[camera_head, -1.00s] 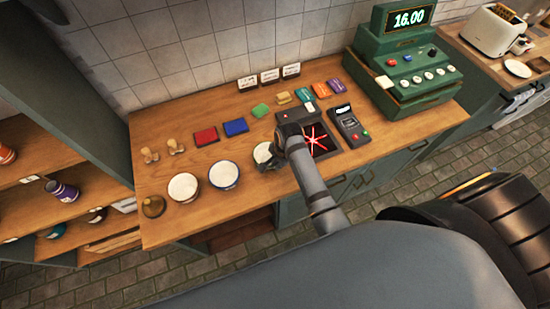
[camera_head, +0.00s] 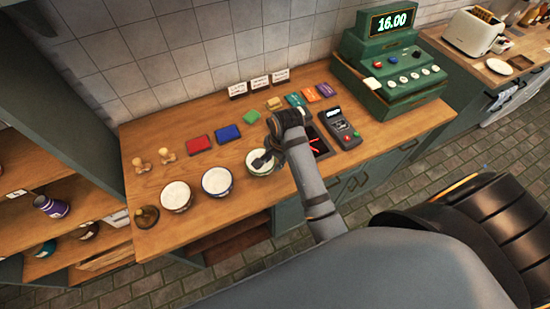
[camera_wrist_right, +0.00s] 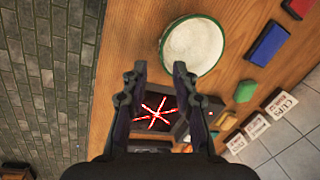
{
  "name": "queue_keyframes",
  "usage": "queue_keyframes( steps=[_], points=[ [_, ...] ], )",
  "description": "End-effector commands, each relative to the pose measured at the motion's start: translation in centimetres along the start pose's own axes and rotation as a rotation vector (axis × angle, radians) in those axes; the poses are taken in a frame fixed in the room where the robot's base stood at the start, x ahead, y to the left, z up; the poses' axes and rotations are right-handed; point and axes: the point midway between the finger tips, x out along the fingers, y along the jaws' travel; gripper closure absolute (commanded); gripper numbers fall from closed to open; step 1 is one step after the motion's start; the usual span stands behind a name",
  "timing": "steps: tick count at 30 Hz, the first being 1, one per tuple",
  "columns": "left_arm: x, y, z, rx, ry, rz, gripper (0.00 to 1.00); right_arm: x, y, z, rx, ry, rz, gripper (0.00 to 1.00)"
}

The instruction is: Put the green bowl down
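The green bowl (camera_head: 262,168), white inside with a green rim, stands upright on the wooden counter at the right end of a row of three bowls. In the right wrist view the bowl (camera_wrist_right: 193,47) sits just beyond my right gripper. My right gripper (camera_wrist_right: 160,72) is open, its two fingers apart with nothing between them; the right fingertip is close to the bowl's rim, and I cannot tell if they touch. In the head view the right gripper (camera_head: 264,159) overlaps the bowl's rim and hides part of it. My left gripper is not in view.
A brown-rimmed bowl (camera_head: 176,196) and a blue-rimmed bowl (camera_head: 217,181) stand to the left, with a brass bell (camera_head: 146,216). Coloured blocks, such as the blue one (camera_head: 228,134), lie behind. A black pad with red lines (camera_head: 318,145) and a card terminal (camera_head: 340,128) are right.

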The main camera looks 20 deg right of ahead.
Motion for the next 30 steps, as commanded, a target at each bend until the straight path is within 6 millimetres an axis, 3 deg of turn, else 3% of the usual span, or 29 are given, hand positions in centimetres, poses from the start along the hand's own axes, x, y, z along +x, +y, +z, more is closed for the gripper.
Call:
queue_keyframes(
  steps=[7, 24, 26, 30],
  points=[
    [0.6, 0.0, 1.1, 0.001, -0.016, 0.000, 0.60, -3.4, 0.0, 0.0, 0.000, 0.001, -0.001, 0.72],
    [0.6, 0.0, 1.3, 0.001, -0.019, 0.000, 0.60, -3.7, 0.1, 0.0, -0.001, 0.000, 0.001, 0.72],
    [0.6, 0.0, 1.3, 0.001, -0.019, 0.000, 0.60, -3.5, 0.6, -0.1, -0.026, 0.007, 0.001, 0.72],
    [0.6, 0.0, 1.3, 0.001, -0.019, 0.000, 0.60, -2.6, 4.3, -1.0, -0.258, 0.058, 0.005, 0.72]
  ],
)
